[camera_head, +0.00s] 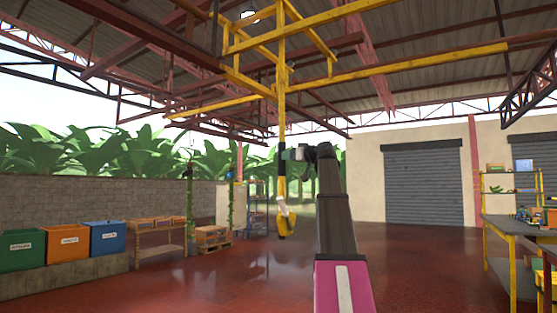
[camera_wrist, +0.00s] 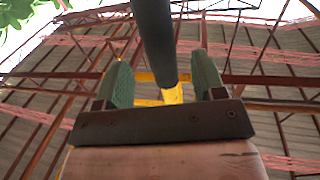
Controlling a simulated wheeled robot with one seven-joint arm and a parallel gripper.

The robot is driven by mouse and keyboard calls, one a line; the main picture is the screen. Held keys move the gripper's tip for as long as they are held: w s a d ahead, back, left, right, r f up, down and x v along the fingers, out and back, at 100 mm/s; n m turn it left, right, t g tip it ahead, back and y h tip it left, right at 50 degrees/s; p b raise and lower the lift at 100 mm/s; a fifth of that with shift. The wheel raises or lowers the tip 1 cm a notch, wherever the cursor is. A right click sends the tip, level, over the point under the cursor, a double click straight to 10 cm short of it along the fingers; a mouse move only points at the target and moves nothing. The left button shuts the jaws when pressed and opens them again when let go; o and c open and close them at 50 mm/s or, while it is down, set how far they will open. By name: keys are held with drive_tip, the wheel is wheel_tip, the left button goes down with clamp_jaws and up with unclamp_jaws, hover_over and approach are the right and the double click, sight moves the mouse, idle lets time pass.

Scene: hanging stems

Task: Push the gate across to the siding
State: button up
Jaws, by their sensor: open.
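A long yellow pole (camera_head: 282,105) hangs upright from the yellow overhead rails (camera_head: 395,68). Its lower part has a dark sleeve, and a yellow and white end piece (camera_head: 285,218) hangs at the bottom. My gripper (camera_head: 288,154) is beside the pole at the height of the dark sleeve. In the wrist view the dark sleeve (camera_wrist: 157,40) runs between the two green fingers of my gripper (camera_wrist: 163,72), with gaps on both sides. The fingers are open and not closed on it. I cannot tell which part overhead is the gate or the siding.
Green, orange and blue bins (camera_head: 103,238) and a wooden rack stand at left by the block wall. A yellow-framed workbench (camera_head: 508,228) is at right. A grey roller shutter (camera_head: 424,182) is behind. The red floor around the pole looks clear.

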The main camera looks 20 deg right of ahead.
sight(279, 158)
drive_tip(key=x, duration=0.7)
drive_tip(key=shift+w, duration=0.2)
